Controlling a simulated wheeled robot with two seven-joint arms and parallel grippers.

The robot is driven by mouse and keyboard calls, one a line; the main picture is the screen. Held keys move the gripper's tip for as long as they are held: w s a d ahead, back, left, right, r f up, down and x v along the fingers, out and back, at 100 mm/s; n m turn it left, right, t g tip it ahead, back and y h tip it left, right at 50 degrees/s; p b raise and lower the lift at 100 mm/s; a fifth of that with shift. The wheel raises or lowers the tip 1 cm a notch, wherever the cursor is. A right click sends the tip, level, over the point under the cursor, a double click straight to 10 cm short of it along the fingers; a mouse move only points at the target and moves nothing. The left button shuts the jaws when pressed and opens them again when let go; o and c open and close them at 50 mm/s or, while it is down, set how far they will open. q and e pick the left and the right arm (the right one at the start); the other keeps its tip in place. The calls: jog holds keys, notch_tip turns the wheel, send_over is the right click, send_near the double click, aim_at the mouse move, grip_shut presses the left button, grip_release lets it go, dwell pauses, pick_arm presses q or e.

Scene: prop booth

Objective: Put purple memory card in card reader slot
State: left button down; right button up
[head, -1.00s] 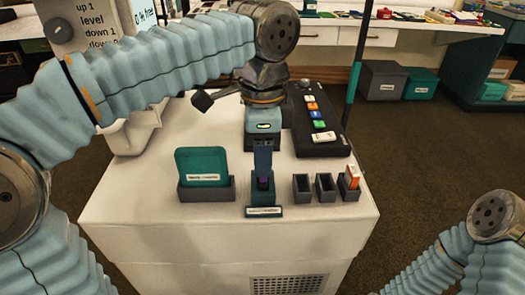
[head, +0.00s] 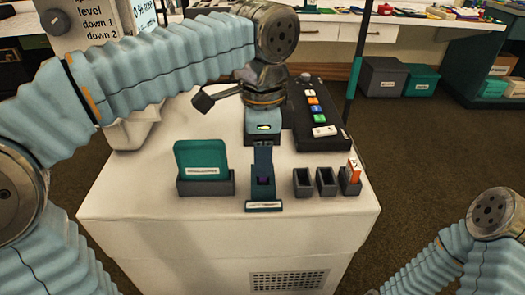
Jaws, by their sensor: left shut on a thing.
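The purple memory card (head: 263,181) shows only as a small dark purple patch between the fingertips of my left gripper (head: 263,176). The gripper points down and is shut on the card. The card reader (head: 263,206), a small teal block with a white label on its front, stands at the front of the white table, directly at the fingertips. The fingers hide most of the card and the slot, so I cannot tell how deep the card sits. My right arm (head: 490,215) shows at the lower right; its gripper is out of view.
A teal card in a grey holder (head: 205,186) stands left of the reader. Right of it are two empty grey holders (head: 303,185) and one with an orange-and-white card (head: 352,172). A black button panel (head: 320,120) lies behind. The white table's front edge (head: 170,218) is close.

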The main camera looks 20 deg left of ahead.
pick_arm(q)
jog(key=shift+f, duration=0.5)
jog(key=c, duration=0.6)
grip_release()
notch_tip(320, 180, up, 3)
jog(key=shift+f+p, duration=0.2)
jog(key=shift+p, duration=0.95)
jog(key=shift+r, duration=2.2)
